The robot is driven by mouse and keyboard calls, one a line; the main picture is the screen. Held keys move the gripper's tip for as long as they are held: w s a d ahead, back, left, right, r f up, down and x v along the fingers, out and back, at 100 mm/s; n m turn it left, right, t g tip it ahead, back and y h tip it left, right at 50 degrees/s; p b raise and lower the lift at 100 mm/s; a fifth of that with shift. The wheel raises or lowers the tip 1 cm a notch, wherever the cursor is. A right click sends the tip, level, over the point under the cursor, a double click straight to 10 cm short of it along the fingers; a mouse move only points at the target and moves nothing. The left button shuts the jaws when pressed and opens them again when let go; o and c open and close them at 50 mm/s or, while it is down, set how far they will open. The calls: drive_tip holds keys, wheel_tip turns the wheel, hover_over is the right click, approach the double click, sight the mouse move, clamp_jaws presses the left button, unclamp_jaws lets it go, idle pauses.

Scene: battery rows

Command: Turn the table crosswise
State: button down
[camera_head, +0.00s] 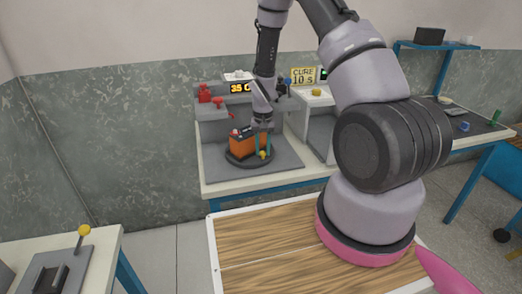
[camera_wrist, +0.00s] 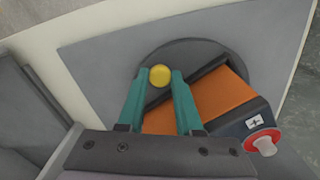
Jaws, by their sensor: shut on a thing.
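The round dark grey turntable (camera_head: 238,163) lies on a grey plate on the far bench, and it shows in the wrist view (camera_wrist: 178,52). An orange battery (camera_head: 240,147) with dark ends lies on it. In the wrist view the battery (camera_wrist: 212,95) runs diagonally, its dark end with a plus mark and a red-and-white terminal at lower right. A yellow knob (camera_wrist: 160,76) stands near the disc's edge. My gripper (camera_wrist: 159,77), with teal fingers, is shut on this knob, beside the battery. In the head view the fingers partly hide the battery's right part.
Grey housings with red parts (camera_head: 205,96) and a "35" display (camera_head: 241,87) stand behind the turntable. A "CURE 10 5" sign (camera_head: 303,76) is to the right. A wooden-topped surface (camera_head: 265,240) is in front. Another bench (camera_head: 470,128) stands at right.

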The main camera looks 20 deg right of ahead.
drive_tip(key=shift+w+d+n, duration=0.15)
drive_tip(key=shift+d+n, duration=0.05)
drive_tip(key=shift+n, duration=0.1)
idle(0.4)
drive_tip(key=c, duration=0.6)
unclamp_jaws()
wheel_tip(320, 180, up, 11)
drive_tip(key=shift+f, duration=0.1)
